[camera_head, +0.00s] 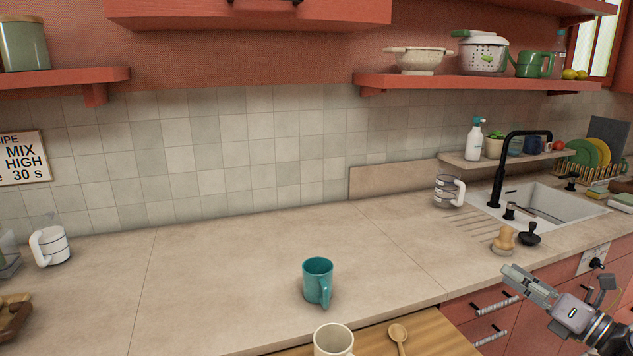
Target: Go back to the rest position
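My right gripper (516,277) shows at the lower right, in front of the drawers below the counter's front edge. Nothing shows held at its fingertips, and it is apart from the things on the counter. Its two fingers lie close together at this angle, so I cannot tell whether it is open or shut. My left gripper and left arm are out of view.
A teal mug (317,281) stands mid-counter. A cream mug (333,341) and wooden spoon (398,337) are at a wooden board (440,340). A brush (503,241) stands near the sink (548,207). A canister (24,44) sits on the upper-left shelf. The counter's middle-left is clear.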

